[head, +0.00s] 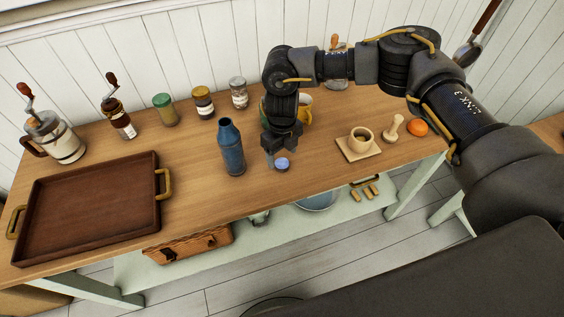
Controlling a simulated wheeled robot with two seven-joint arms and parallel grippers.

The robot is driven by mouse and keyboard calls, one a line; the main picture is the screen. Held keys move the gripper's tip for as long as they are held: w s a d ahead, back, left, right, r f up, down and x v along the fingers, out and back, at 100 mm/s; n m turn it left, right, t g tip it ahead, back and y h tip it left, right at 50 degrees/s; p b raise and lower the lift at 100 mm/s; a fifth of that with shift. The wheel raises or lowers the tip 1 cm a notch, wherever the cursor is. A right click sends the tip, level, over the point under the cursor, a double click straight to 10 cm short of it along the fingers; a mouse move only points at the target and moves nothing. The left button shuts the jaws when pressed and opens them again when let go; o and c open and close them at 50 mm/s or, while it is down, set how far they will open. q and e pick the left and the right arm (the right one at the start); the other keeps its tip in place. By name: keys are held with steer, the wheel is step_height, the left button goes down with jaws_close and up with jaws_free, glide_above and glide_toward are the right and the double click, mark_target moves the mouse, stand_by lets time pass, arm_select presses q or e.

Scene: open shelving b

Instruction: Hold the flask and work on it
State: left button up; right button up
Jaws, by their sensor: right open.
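A blue flask (232,150) stands upright and open-topped near the middle of the wooden table. A small blue cap (282,164) lies on the table to the right of the flask. My right gripper (276,158) points down just behind and above the cap, with its jaws open. Whether its fingers touch the cap cannot be told. Nothing shows between the fingers. The gripper stands apart from the flask, to its right. My left gripper is not in view.
A brown tray (88,208) with brass handles fills the table's left end. Jars (203,102) and grinders (118,119) line the back. A cup (361,139) on a board, a pestle (393,127) and an orange (417,127) stand at the right. The table's front middle is clear.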

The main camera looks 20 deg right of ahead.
mark_target(282, 163)
steer(key=shift+s+f, duration=0.1)
steer(key=shift+f, duration=1.55)
steer(key=shift+c, duration=0.5)
steer(key=c, duration=1)
